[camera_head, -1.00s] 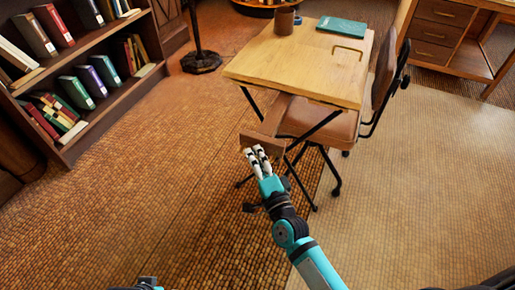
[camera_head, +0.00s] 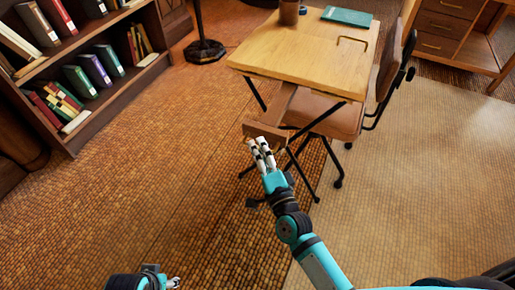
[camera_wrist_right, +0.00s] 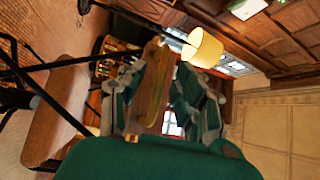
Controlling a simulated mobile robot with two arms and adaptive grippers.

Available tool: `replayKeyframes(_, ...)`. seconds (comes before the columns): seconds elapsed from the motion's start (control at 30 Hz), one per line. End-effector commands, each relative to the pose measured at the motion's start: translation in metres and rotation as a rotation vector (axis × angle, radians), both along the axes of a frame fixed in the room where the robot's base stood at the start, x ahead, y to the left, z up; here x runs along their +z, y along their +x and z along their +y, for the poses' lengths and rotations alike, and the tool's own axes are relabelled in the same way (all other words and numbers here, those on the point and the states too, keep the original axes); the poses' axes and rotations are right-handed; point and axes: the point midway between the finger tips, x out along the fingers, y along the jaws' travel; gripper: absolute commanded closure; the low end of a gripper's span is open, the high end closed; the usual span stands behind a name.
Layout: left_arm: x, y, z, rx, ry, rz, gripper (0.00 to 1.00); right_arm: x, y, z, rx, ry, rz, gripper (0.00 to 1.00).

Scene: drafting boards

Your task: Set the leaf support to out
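The wooden desk (camera_head: 300,50) stands at upper centre with its top slightly tilted. The leaf support, a brown wooden bar with a crosspiece (camera_head: 262,130), sticks out from under the desk's near left side. My right gripper (camera_head: 262,146) is at the outer end of this support. In the right wrist view, a wooden bar (camera_wrist_right: 152,90) shows between its spread fingers (camera_wrist_right: 160,78), with a gap at the right finger. Firm contact cannot be made out. My left gripper (camera_head: 174,283) is only partly in view at the bottom edge, low over the floor and away from the desk.
A brown chair (camera_head: 330,115) stands close to the desk's right, its seat beside the support. A bookshelf (camera_head: 95,110) is at left. The floor at lower left is clear.

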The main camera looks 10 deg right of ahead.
Motion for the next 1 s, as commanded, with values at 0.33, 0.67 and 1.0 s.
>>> replayKeyframes(0.33,0.0,0.0,0.0,0.0,0.0,0.001,0.6,-0.011,-0.07,-0.014,0.003,-0.004,0.007,0.67)
replayKeyframes(0.67,0.0,0.0,0.0,0.0,0.001,0.001,0.6,-0.016,-0.107,-0.021,0.001,-0.001,0.005,0.67)
replayKeyframes(1.0,0.0,0.0,0.0,0.0,0.001,0.0,0.6,-0.016,-0.109,-0.022,0.001,-0.001,0.004,0.67)
